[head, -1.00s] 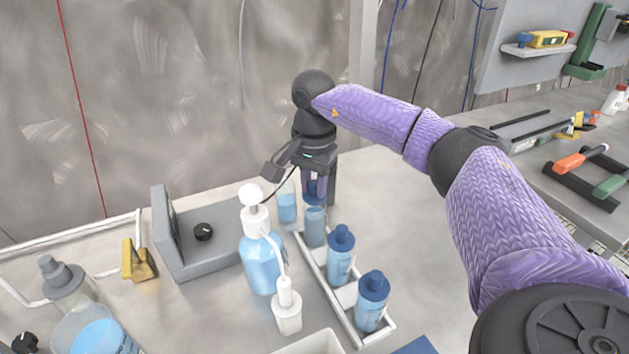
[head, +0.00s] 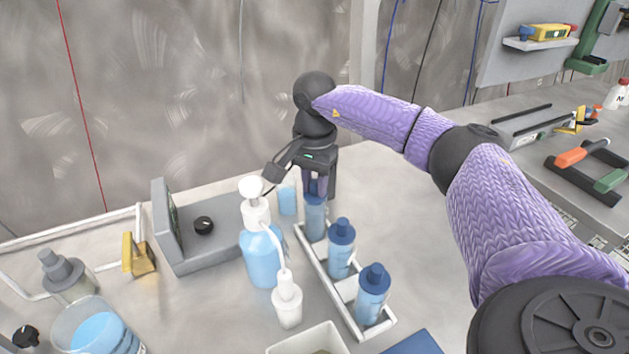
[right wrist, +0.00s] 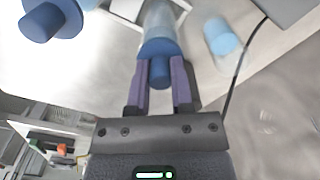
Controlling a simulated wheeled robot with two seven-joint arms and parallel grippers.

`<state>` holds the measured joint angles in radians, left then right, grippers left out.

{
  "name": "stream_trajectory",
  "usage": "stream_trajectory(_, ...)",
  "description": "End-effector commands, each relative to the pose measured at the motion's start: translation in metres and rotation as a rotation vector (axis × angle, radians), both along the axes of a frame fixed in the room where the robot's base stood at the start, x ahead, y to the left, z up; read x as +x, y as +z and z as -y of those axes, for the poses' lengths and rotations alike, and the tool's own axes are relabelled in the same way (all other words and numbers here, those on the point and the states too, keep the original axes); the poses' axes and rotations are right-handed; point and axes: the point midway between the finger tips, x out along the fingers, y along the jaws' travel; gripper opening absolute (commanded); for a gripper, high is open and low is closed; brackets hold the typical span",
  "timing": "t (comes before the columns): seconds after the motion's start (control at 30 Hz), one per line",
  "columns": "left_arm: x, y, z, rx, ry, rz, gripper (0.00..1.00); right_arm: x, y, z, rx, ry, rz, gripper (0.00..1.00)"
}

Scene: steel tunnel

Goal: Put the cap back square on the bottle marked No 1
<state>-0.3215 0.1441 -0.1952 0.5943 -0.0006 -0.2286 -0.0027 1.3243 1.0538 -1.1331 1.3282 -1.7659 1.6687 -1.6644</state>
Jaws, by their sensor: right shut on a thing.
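The far bottle (head: 314,220) stands upright in the far end of a white rack (head: 345,290). My right gripper (head: 317,188) is directly above it, pointing down. The right wrist view shows the gripper (right wrist: 160,82) shut on the narrow top of a dark blue cap (right wrist: 160,50). The cap is in line with the bottle (right wrist: 160,22) and appears to meet its top; I cannot tell whether it is fully seated. No bottle number is readable. My left gripper is not in view.
Two capped blue bottles, a middle one (head: 341,250) and a near one (head: 373,292), stand in the same rack. A pump bottle (head: 262,255) and a small white bottle (head: 287,302) stand close left. A small beaker (head: 287,200) is behind. A grey box (head: 205,245) is farther left.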

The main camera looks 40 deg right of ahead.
Motion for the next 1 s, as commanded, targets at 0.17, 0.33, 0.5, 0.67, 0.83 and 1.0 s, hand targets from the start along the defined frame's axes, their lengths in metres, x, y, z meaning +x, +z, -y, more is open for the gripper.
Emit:
stream_trajectory(0.17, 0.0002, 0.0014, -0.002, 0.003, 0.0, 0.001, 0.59, 0.0, -0.0049, -0.0001, 0.001, 0.0, -0.001, 0.0)
stream_trajectory(0.33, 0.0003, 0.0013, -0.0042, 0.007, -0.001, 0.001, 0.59, 0.0001, -0.0048, 0.0, 0.0, 0.0, 0.0, 0.0)
stream_trajectory(0.5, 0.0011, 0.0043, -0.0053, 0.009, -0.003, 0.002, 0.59, 0.0, -0.0034, -0.0001, 0.0, 0.0, 0.0, 0.0)
stream_trajectory(0.67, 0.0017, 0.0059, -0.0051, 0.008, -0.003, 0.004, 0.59, 0.0002, -0.0042, 0.0, 0.0, 0.001, 0.0, 0.0)
stream_trajectory(0.83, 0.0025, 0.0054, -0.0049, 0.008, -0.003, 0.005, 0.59, 0.0002, -0.0045, -0.0001, 0.0, 0.0, 0.0, 0.29)
stream_trajectory(1.0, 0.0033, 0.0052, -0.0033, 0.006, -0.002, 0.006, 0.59, 0.0002, -0.0046, 0.0, 0.0, 0.0, 0.0, 0.66)
